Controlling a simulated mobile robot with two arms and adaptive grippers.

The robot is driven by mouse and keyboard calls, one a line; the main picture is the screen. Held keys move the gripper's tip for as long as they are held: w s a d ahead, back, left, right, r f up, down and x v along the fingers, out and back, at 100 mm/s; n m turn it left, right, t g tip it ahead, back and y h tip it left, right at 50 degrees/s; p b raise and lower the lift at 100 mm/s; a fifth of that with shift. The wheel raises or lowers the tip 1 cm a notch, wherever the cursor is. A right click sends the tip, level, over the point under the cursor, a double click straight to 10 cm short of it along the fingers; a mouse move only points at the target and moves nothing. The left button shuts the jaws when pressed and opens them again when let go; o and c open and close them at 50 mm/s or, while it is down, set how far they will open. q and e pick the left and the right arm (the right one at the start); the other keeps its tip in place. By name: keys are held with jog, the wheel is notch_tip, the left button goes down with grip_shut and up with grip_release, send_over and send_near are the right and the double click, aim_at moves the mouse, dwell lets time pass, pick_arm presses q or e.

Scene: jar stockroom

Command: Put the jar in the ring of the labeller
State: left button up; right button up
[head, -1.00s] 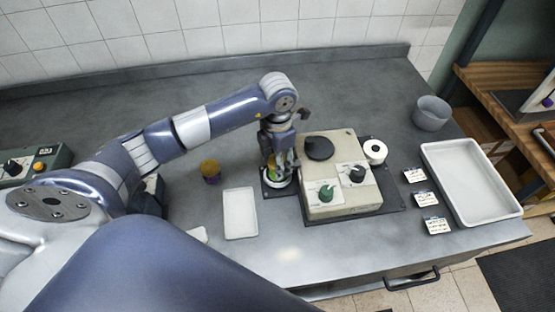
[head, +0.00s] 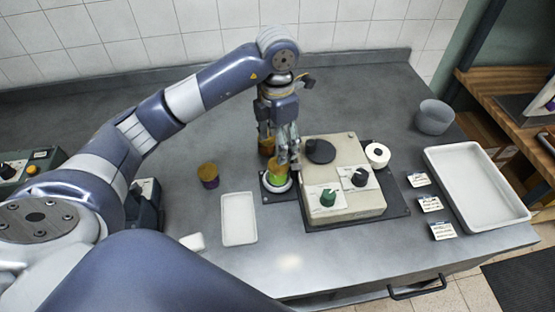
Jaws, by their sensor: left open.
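A jar with a green side and an amber top (head: 278,172) stands upright in the white ring (head: 267,189) of the labeller (head: 345,205). My left gripper (head: 283,152) is open just above and behind this jar, pointing down. Its fingers hide part of the jar's top, and I cannot tell whether they touch it. Another jar with a brown top and purple side (head: 208,176) stands on the counter to the left. A further amber-topped jar (head: 266,147) shows partly behind the gripper fingers. My right gripper is not in view.
A white flat tray (head: 239,218) lies left of the labeller. On the right are a white roll (head: 377,154), a grey bowl (head: 434,117), several small label cards (head: 430,204) and a large white tray (head: 476,184). The back of the counter is clear.

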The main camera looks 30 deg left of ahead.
pick_arm(q)
jog(key=shift+r, duration=1.55)
